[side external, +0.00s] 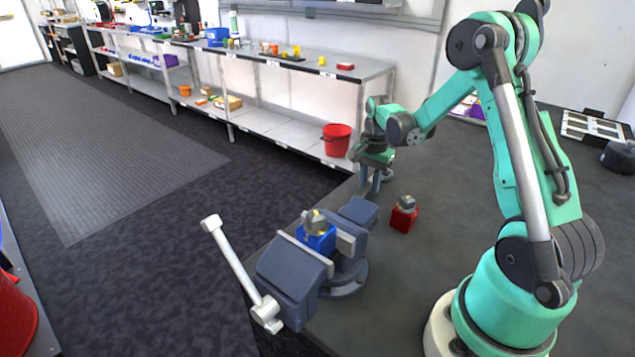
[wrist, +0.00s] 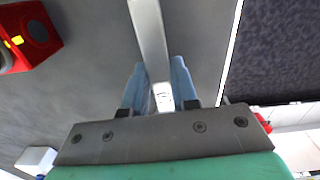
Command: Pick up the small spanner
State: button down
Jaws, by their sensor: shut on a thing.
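The small spanner shows in the wrist view as a long pale-grey metal bar (wrist: 149,35), running from the top edge down between my fingers. My gripper (wrist: 158,78) has its two blue-grey fingers on either side of the bar and is shut on it. The spanner's far end is cut off by the frame, and its near end is partly hidden at the gripper. In the side external view my gripper (side external: 373,184) points down, low over the grey table near its far edge. The spanner is too small or hidden to make out there, so its height above the table is unclear.
A red block with a grey top (side external: 403,214) stands close to my gripper; a red part (wrist: 35,35) shows in the wrist view. A grey vise (side external: 295,275) with a blue block (side external: 316,238) stands nearer the camera. A red bucket (side external: 337,139) sits on the shelf beyond the table edge.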

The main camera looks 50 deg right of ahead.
aim_at(370, 182)
notch_tip(370, 182, up, 20)
dwell(0.4)
dwell(0.4)
